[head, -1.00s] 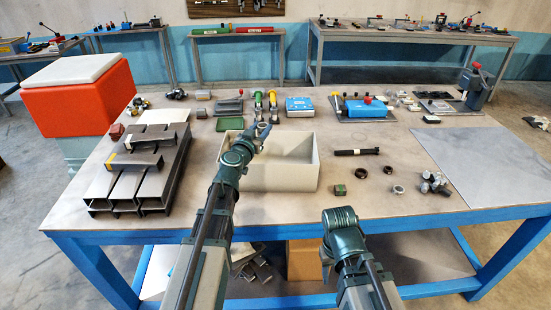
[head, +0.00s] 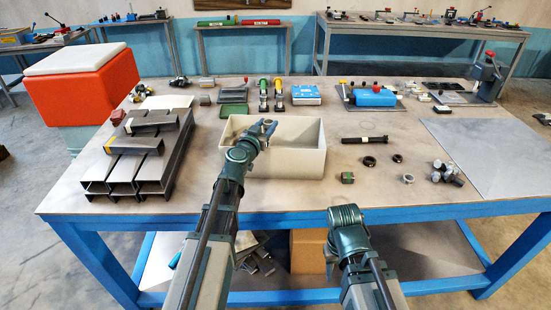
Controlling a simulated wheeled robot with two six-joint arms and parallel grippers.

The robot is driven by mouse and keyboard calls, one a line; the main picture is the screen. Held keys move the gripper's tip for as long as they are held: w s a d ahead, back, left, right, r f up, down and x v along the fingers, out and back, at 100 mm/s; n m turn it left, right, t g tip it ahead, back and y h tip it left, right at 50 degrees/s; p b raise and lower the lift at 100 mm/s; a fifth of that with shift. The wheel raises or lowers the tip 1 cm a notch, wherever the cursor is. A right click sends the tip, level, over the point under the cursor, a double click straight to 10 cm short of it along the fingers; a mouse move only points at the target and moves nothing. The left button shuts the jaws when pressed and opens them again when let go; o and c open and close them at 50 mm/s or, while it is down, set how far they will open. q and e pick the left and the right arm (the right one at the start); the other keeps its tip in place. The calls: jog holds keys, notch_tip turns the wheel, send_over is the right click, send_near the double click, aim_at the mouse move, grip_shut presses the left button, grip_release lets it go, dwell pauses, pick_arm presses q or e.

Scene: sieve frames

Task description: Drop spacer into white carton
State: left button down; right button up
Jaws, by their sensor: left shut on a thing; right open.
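The white carton (head: 300,165) is an open, off-white box near the middle of the table. My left gripper (head: 267,129) is over the carton's opening, toward its left half. It is shut on a small grey piece, which looks like the spacer (head: 268,122). The fingers hide part of the piece, and its height above the carton floor is hard to tell. My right gripper (head: 345,216) is low in front of the table's front edge, away from the carton. It is open, with its fingers mostly hidden by the wrist, and nothing shows in it.
Stacked metal channels (head: 135,175) lie left of the carton. A long bolt (head: 365,139), dark rings (head: 369,162), a green nut (head: 347,177) and a bolt pile (head: 445,172) lie to its right. A green tray (head: 233,110) and blue devices (head: 305,95) stand behind. A grey mat (head: 495,150) is bare.

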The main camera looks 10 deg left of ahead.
pick_arm(q)
jog(key=shift+f, duration=0.1)
jog(key=shift+c, duration=1.5)
grip_release()
jog(key=shift+s, duration=0.1)
